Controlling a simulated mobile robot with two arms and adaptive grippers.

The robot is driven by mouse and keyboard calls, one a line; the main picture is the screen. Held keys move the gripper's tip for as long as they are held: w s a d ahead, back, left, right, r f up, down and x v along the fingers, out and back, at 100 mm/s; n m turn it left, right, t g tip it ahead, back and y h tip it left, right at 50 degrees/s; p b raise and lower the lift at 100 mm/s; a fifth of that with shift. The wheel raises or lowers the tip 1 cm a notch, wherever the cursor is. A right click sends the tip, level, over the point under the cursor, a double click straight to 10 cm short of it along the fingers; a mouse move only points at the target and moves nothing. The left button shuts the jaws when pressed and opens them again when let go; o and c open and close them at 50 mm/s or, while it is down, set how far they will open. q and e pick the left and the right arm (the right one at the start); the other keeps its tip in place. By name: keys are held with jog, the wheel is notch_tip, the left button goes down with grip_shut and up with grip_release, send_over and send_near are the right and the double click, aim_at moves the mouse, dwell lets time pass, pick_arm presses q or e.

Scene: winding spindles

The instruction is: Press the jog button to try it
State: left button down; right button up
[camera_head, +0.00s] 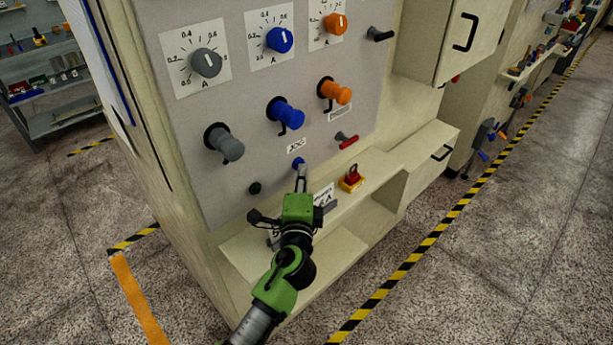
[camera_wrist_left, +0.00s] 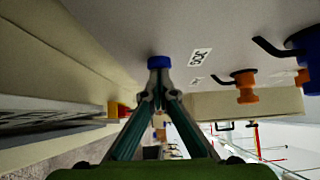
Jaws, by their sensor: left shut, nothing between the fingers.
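The jog button is a small blue round button (camera_head: 298,161) low on the grey panel, below a white JOG label (camera_head: 296,146). It also shows in the left wrist view (camera_wrist_left: 159,62), straight beyond my fingertips. My left gripper (camera_head: 302,171), green with slim grey fingers, is shut and empty and points at the button from below in the head view. Its fingertips (camera_wrist_left: 160,86) meet right at the button's lower edge in the wrist view. I cannot tell whether they touch it. My right gripper is not in view.
A dark green button (camera_head: 255,188) sits left of the jog button, and a red-handled switch (camera_head: 346,141) to its upper right. A red and yellow emergency stop (camera_head: 351,178) stands on the ledge to the right. Grey, blue (camera_head: 286,113) and orange knobs stick out above.

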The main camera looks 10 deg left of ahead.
pick_arm(q)
jog(key=s+d, duration=0.1)
jog(key=s, duration=1.1)
jog(key=shift+d, duration=0.15)
dwell(0.4)
